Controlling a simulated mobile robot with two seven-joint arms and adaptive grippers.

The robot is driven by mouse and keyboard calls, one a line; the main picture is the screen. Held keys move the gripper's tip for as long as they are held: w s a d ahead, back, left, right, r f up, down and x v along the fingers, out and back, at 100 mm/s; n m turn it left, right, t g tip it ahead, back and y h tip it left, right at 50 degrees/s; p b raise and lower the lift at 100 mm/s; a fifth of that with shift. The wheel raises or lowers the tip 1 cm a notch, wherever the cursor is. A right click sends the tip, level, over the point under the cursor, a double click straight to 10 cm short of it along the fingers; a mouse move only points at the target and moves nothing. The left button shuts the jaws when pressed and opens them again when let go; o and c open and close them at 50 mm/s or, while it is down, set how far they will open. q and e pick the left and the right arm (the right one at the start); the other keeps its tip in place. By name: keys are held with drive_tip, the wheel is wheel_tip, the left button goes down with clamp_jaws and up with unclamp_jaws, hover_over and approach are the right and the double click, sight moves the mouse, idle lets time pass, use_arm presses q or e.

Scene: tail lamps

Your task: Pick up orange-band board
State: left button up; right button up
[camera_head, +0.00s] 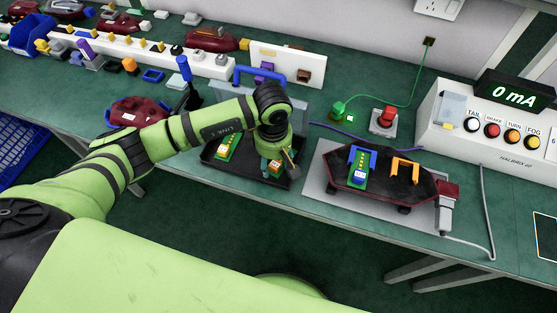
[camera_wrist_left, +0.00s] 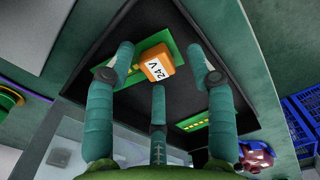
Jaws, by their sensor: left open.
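A dark tray (camera_head: 225,165) on the green bench holds two green boards. The right board (camera_head: 270,171) carries an orange block and is partly hidden by my left gripper (camera_head: 286,160). In the left wrist view, this board (camera_wrist_left: 105,74) has an orange block (camera_wrist_left: 157,66) marked "24 V". My left gripper (camera_wrist_left: 160,70) is open, its teal fingers spread on both sides of the block, with nothing visibly gripped. The second board (camera_head: 229,146) lies at the tray's left; it also shows in the left wrist view (camera_wrist_left: 195,121). I cannot make out a band on either.
A dark red-edged lamp housing (camera_head: 385,188) with a blue-clipped board (camera_head: 358,168) and orange clip stands on a grey mat (camera_head: 315,181) to the right. A tester with buttons (camera_head: 502,138) reads 0 mA. Red lamps and small parts line the back left.

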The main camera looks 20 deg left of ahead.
sight(274, 163)
use_arm(q)
drive_tip(key=c, duration=1.1)
clamp_jaws()
drive_tip(key=shift+w+r, duration=0.1)
drive_tip(key=shift+r, duration=0.6)
wheel_tip(274, 163, up, 3)
drive_tip(key=shift+f+b, duration=0.1)
drive_tip(key=shift+b, duration=0.65)
drive_tip(key=s+d+r+b, duration=0.2)
drive_tip(key=s+d+r, duration=0.5)
drive_tip(key=s, duration=0.2)
drive_tip(key=shift+d, duration=0.3)
use_arm(e)
drive_tip(key=f, duration=0.3)
drive_tip(key=shift+s+d+f, duration=0.1)
drive_tip(key=shift+s+f, duration=0.15)
drive_tip(key=shift+s, duration=0.1)
